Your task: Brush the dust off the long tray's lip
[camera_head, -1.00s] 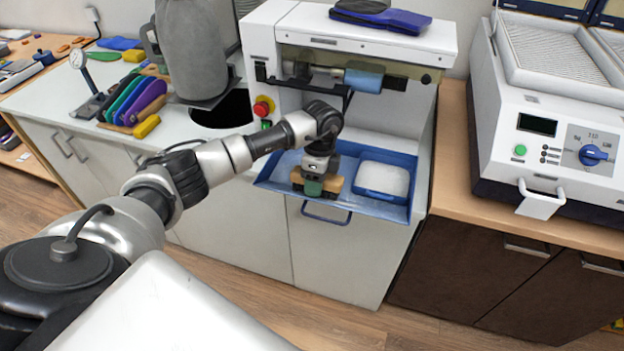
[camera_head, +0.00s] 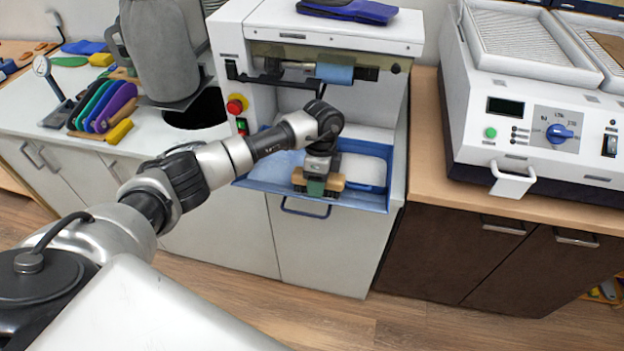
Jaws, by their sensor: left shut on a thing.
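The long blue tray (camera_head: 262,184) sits at the front of the white grinding machine, with its lip along the front edge. My left gripper (camera_head: 317,182) points down over the tray's front and is shut on a brush (camera_head: 332,183) with a wooden body and dark bristles. The brush is at the front lip; I cannot tell whether its bristles touch it. A blue box with pale contents (camera_head: 362,168) lies in the tray, partly hidden behind my gripper. Dust on the lip is too small to make out. My right gripper is not in view.
The machine's blue roller (camera_head: 335,74) and red stop button (camera_head: 236,104) are above the tray. A blue handle (camera_head: 305,208) juts out below it. A grey cylinder (camera_head: 160,45) and coloured pieces (camera_head: 103,106) stand left. A white press (camera_head: 535,95) stands right on a wooden counter.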

